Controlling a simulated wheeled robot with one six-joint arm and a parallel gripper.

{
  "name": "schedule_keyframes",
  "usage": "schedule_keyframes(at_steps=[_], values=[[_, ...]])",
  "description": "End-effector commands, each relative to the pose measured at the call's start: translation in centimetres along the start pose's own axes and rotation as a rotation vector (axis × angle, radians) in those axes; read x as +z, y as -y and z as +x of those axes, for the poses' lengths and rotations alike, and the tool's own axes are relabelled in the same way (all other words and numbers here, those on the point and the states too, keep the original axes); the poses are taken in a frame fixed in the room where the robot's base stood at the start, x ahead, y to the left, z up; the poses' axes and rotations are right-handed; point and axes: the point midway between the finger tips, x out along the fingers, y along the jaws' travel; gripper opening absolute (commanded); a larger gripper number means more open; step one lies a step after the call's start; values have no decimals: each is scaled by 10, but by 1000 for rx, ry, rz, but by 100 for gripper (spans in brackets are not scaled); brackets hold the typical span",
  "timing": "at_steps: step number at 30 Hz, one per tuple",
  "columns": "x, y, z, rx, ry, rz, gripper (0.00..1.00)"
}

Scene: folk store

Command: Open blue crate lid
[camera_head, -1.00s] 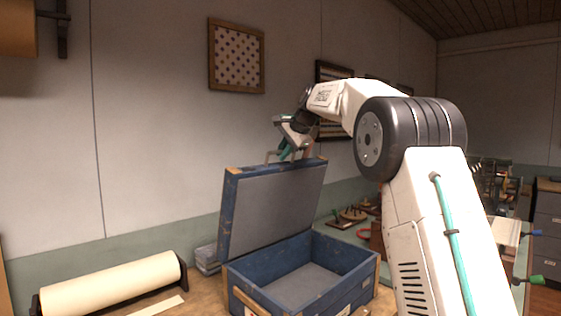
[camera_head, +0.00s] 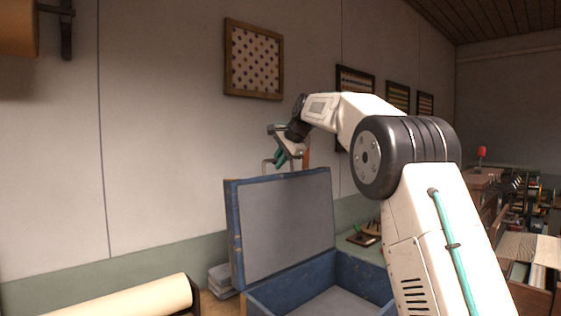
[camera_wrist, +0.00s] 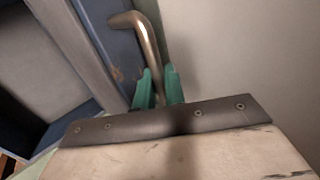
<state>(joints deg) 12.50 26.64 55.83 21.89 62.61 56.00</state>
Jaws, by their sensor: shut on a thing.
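The blue crate (camera_head: 272,296) stands on the bench with its grey-lined interior showing. Its lid (camera_head: 285,222) is raised about upright, its grey inner face toward me. A metal handle (camera_head: 266,167) sits on the lid's top edge, and it also shows in the wrist view (camera_wrist: 150,42) as a bent bar against the blue rim. My gripper (camera_head: 283,160) is at the lid's top edge. In the wrist view my gripper's teal fingers (camera_wrist: 159,88) are closed around the end of the handle. The crate's lower front is cut off in the head view.
A roll of cream paper (camera_head: 135,299) lies at the lower left. Small grey boxes (camera_head: 221,279) stand left of the crate, near the wall. Framed pictures (camera_head: 254,60) hang on the wall behind. Cluttered shelves (camera_head: 530,205) stand at the right.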

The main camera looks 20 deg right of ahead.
Motion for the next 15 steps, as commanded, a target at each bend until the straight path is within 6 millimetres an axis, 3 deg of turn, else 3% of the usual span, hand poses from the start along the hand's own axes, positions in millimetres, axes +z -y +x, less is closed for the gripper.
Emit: schedule_keyframes(at_steps=[6, 7, 9, 15], values=[[0, 1, 0, -3, -5, -2, 0], [0, 1, 0, -3, -5, -2, 14], [1, 1, 0, -3, -4, -2, 28], [2, 2, 0, -2, -1, -4, 28]])
